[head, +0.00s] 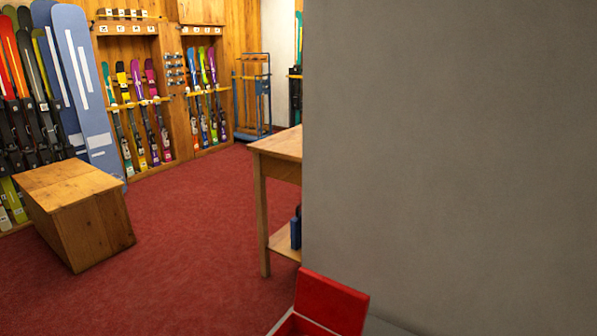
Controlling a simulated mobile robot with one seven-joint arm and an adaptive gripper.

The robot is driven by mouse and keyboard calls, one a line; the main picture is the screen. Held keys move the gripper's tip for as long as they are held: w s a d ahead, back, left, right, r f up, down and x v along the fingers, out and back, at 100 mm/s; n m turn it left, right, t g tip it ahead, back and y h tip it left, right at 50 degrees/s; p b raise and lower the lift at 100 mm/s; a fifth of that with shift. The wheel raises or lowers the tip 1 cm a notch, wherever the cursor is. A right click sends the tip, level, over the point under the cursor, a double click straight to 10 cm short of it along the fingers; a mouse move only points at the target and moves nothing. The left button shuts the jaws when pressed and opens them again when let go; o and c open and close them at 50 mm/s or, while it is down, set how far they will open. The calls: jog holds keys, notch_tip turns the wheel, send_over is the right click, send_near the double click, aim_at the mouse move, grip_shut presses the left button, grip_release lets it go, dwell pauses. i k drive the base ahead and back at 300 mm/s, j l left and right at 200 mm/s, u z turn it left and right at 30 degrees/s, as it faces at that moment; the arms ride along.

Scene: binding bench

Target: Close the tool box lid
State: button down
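A red tool box (298,328) shows at the bottom edge of the head view, right of the middle. Its lid (331,302) is red and stands raised, tilted up at the back of the box. Only the upper part of the box is in view; the rest is cut off by the frame's bottom edge. My gripper is not in view.
A grey wall (450,150) fills the right side, close behind the box. A wooden table (280,145) stands partly behind the wall's edge. A wooden block bench (75,210) is at the left. Ski racks line the back. Red carpet (190,240) between is clear.

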aim_at(342, 308)
jog(key=i+z, duration=0.2)
jog(key=i, duration=0.3)
jog(key=i+j+z, duration=0.2)
jog(key=i, duration=0.3)
